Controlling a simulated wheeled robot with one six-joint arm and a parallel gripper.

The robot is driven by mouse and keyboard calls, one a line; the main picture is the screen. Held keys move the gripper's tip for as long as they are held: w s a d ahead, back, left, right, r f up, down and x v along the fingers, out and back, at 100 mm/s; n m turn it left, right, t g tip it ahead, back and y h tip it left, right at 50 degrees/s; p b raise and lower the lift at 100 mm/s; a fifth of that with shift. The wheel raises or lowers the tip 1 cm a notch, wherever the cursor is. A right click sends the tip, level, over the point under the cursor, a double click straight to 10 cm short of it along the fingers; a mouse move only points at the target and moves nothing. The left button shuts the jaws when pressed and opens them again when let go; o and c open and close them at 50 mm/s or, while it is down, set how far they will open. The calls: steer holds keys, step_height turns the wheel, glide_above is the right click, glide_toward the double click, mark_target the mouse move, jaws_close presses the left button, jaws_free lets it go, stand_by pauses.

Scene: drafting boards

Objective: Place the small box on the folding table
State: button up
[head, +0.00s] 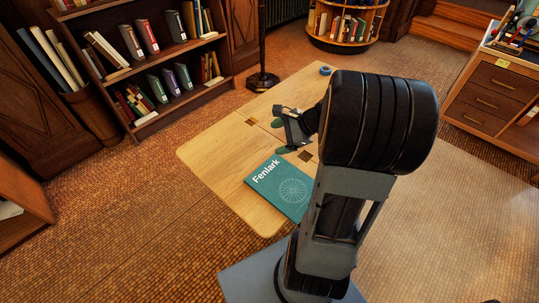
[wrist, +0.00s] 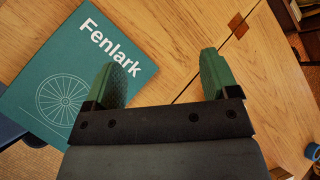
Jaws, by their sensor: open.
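The folding table (head: 222,158) is a light wooden top with a seam across it and small dark inlays. It also fills much of the wrist view (wrist: 180,28). My gripper (head: 281,131) is low over the table top, with its green-padded fingers apart and nothing between them. In the wrist view the gap between the fingers (wrist: 160,72) shows bare wood and the teal item's edge. I cannot make out a small box in either view; my arm hides part of the table.
A flat teal book-like item marked Fenlark (head: 281,188) lies on the table's near side, left of the fingers in the wrist view (wrist: 60,80). A blue tape roll (head: 325,70) is at the far end. A bookcase (head: 150,118) and a drawer unit (head: 495,92) stand around.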

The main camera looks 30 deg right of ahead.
steer(key=s+a+r+n+g+h, duration=0.3)
steer(key=s+a+n+h, duration=0.4)
steer(key=n, duration=1.3)
steer(key=s+a, duration=0.2)
steer(key=a, duration=0.2)
steer(key=shift+s+a+r, duration=0.15)
steer(key=shift+s+a, duration=0.05)
steer(key=shift+a, duration=0.05)
